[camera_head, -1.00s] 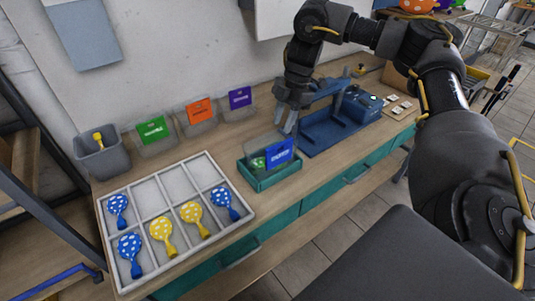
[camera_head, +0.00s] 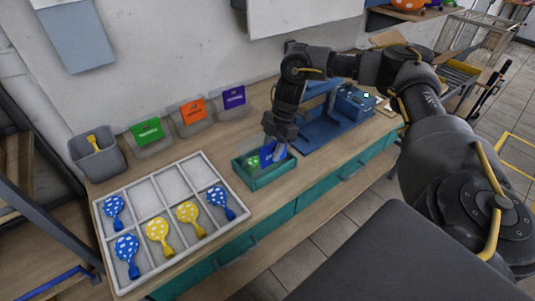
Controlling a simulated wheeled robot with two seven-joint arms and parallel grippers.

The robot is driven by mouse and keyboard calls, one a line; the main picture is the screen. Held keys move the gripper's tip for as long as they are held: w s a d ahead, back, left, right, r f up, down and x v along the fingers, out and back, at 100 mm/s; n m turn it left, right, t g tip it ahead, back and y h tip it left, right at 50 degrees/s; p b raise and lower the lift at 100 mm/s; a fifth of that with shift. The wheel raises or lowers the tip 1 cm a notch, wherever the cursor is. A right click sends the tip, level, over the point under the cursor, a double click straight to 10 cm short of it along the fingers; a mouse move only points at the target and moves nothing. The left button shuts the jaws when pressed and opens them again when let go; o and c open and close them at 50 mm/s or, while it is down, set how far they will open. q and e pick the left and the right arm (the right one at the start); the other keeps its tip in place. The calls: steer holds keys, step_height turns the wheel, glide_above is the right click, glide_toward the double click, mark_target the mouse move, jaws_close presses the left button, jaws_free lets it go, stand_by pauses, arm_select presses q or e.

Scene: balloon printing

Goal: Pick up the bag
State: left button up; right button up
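The bag (camera_head: 254,162) is a clear pouch with a blue label and something green inside. It stands in a small teal tray (camera_head: 262,182) near the middle of the table. My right gripper (camera_head: 273,155) reaches down from above, with its fingers at the bag's blue label. The fingers overlap the label in the picture. I cannot tell whether they are closed on it. My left gripper is not in view.
A white divided tray (camera_head: 237,222) with blue and yellow balloons lies front left. Clear bins with green, orange and purple labels (camera_head: 234,97) line the wall, beside a grey bin (camera_head: 97,158). A blue machine (camera_head: 318,132) stands right of the teal tray.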

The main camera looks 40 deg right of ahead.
steer(key=shift+a+f, duration=0.1)
jaws_close()
stand_by(0.5)
